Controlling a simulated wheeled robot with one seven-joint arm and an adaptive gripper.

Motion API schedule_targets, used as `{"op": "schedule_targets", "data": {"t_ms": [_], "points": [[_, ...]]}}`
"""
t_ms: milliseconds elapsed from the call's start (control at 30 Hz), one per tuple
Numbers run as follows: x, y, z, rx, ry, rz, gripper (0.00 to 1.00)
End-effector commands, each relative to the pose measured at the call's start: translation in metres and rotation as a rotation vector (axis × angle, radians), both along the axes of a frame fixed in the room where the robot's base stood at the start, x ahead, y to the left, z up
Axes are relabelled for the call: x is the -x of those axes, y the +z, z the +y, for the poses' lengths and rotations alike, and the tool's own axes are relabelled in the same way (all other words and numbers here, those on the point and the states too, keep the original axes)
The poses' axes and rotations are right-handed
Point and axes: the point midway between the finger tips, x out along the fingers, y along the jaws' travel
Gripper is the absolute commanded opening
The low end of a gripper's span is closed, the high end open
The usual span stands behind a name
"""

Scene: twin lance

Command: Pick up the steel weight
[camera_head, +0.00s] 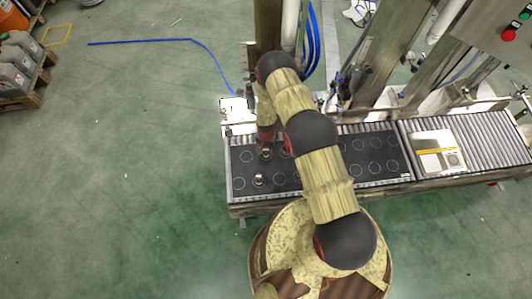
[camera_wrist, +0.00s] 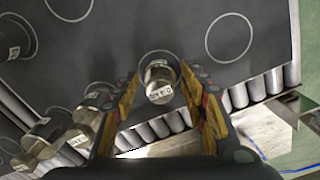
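A shiny cylindrical steel weight (camera_wrist: 159,86) with a white label stands on the black mat (camera_wrist: 205,75), in or near a white-outlined circle. In the wrist view it lies between the fingertips of my gripper (camera_wrist: 158,78). The yellow-and-orange fingers are spread, and a gap shows on each side of the weight, so I see no contact. In the head view my gripper (camera_head: 266,143) is over the left part of the mat, and its fingers are too small to make out. A steel weight (camera_head: 259,180) stands nearer the front edge there.
More metal weights stand to the left in the wrist view, one at the far left (camera_wrist: 14,38) and others lower down (camera_wrist: 90,115). The mat lies on a roller conveyor (camera_head: 480,137). A white-and-yellow box (camera_head: 438,154) sits on the right rollers. Machine posts (camera_head: 370,75) rise behind.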

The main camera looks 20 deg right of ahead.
Motion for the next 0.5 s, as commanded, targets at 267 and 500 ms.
{"op": "schedule_targets", "data": {"t_ms": [267,500], "points": [[0.0001,0.0,0.0001,0.0,0.0,0.0,0.26],[0.0,0.0,0.0,0.0,0.0,0.0,0.12]]}}
